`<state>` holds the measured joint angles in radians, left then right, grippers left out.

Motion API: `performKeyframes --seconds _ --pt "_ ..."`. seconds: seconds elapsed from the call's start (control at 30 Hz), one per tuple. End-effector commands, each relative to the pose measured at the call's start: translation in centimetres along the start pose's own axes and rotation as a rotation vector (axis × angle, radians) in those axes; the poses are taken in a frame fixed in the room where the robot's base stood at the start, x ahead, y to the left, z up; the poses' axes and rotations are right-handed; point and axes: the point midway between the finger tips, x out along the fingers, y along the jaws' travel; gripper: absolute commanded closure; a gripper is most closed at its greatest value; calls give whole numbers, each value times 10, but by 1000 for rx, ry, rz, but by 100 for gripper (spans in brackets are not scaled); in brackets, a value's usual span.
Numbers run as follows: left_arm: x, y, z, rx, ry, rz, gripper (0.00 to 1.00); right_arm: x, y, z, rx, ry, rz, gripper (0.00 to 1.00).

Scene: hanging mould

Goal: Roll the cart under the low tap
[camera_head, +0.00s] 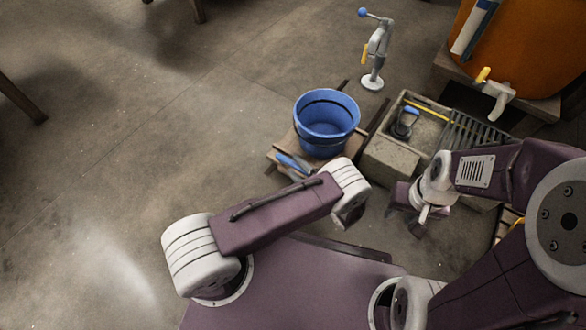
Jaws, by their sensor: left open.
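The cart (274,156) is a low wooden platform on the floor. A blue bucket (325,118) stands upright on it and looks empty. The low tap (496,92) is a grey spout with a yellow handle at the orange barrel, upper right. The cart is apart from it, to its left.
A grey stand tap (376,52) with a blue knob stands behind the bucket. A concrete trough (392,158) with a slatted grate (474,134) lies right of the cart, below the barrel (530,45). Dark bars lie between cart and trough.

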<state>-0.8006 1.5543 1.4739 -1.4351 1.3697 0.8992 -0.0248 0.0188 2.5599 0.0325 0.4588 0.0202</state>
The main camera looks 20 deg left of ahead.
Motion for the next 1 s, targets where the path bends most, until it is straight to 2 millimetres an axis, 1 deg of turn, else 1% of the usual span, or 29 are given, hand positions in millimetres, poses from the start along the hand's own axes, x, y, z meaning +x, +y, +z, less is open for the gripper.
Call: performKeyframes --seconds 0.03,0.17,0.43,0.47,0.5,0.57,0.6,1.0 --pt "9 4 -2 -1 -2 1 59 10 0 1 0 0 0 64" --pt "20 1 -1 -1 -1 1 59 14 0 2 0 0 0 64" --pt "21 -1 0 0 1 0 59 13 0 1 0 0 0 64" --pt "21 -1 0 0 1 0 67 13 0 1 0 0 0 64" --pt "21 -1 0 0 1 0 78 13 0 1 0 0 0 64" --pt "21 -1 0 0 1 0 95 13 0 1 0 0 0 64" --pt "21 -1 0 0 1 0 100 13 0 1 0 0 0 64" --pt "21 0 0 0 0 0 100 13 0 1 0 0 0 64"
